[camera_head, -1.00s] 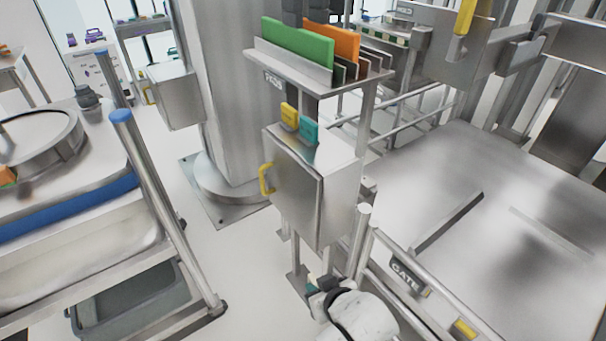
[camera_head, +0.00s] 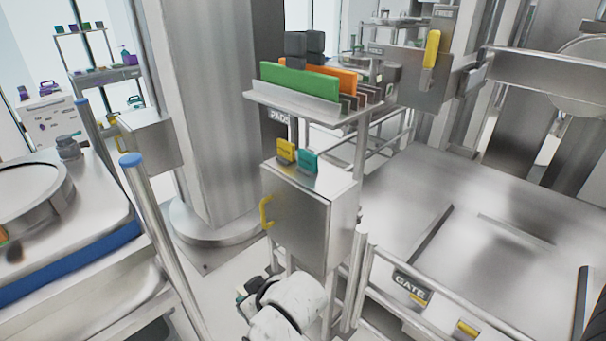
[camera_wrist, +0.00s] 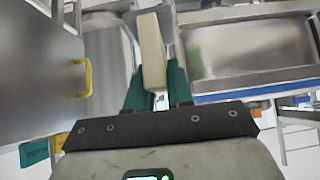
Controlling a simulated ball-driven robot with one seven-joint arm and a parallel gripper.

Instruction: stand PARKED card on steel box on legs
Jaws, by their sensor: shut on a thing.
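The steel box (camera_head: 296,222) on legs stands at the centre of the head view, with a yellow handle (camera_head: 265,212) on its door side. A yellow card (camera_head: 286,150) and a teal card (camera_head: 307,160) stand on its top. In the wrist view my gripper (camera_wrist: 155,84) is shut on a pale beige card (camera_wrist: 152,45), seen nearly edge-on; no lettering is readable. The box door (camera_wrist: 40,65) fills the left of the wrist view. In the head view my gripper (camera_head: 243,293) is low, left of and below the box, mostly hidden behind my white arm.
A shelf (camera_head: 300,108) marked PADS with green and orange pads overhangs the box top from behind. A thick column (camera_head: 205,120) stands behind left. A post with a blue cap (camera_head: 150,210) and a cart are at left. A rail with a GATE sign (camera_head: 412,287) is at right.

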